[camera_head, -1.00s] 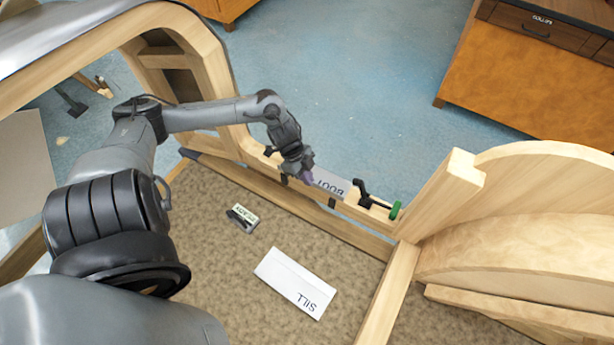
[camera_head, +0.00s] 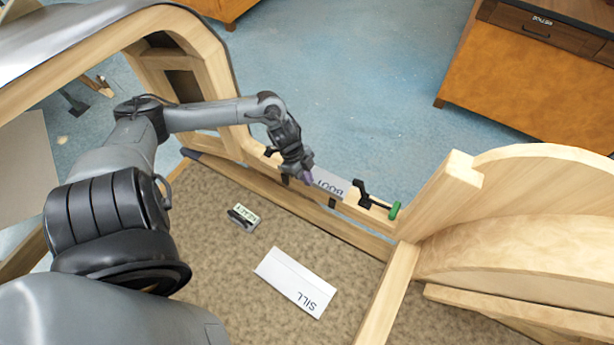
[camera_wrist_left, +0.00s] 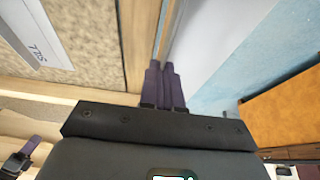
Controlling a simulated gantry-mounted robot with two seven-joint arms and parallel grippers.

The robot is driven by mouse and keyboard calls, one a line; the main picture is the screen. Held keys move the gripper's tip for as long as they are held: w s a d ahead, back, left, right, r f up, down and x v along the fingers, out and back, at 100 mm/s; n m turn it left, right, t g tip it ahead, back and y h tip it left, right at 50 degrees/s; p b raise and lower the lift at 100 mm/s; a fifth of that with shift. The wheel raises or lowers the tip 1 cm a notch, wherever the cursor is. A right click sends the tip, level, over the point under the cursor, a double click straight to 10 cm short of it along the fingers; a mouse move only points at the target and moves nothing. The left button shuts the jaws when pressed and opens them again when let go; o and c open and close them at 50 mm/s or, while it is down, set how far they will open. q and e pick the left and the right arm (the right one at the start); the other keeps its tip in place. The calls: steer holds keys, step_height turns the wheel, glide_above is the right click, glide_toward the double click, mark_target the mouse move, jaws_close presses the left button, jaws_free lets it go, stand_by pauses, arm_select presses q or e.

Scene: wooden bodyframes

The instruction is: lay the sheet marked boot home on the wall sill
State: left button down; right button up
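The sheet marked BOOT (camera_head: 329,181) is pale grey and stands at a tilt along the far side of the low wooden wall sill (camera_head: 281,193). My left gripper (camera_head: 307,179) is at the sheet's left end, by the sill. In the left wrist view its purple fingers (camera_wrist_left: 164,84) are close together, and a pale surface that looks like the sheet (camera_wrist_left: 212,38) runs from beside them. The sheet's lower edge is hidden behind the sill, so I cannot tell whether it touches it.
A white sheet marked SILL (camera_head: 287,277) lies on the brown floor inside the frame, also in the left wrist view (camera_wrist_left: 30,40). A small labelled piece (camera_head: 243,216) lies near it. A black clamp with a green knob (camera_head: 395,210) sits on the sill to the right.

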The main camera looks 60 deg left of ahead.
arm_select(q)
steer(key=shift+f+p, duration=0.1)
steer(key=shift+p, duration=0.2)
stand_by(0.7)
steer(key=shift+p, duration=0.3)
stand_by(0.5)
stand_by(0.4)
steer(key=c, duration=0.7)
jaws_free()
steer(key=shift+f, duration=0.1)
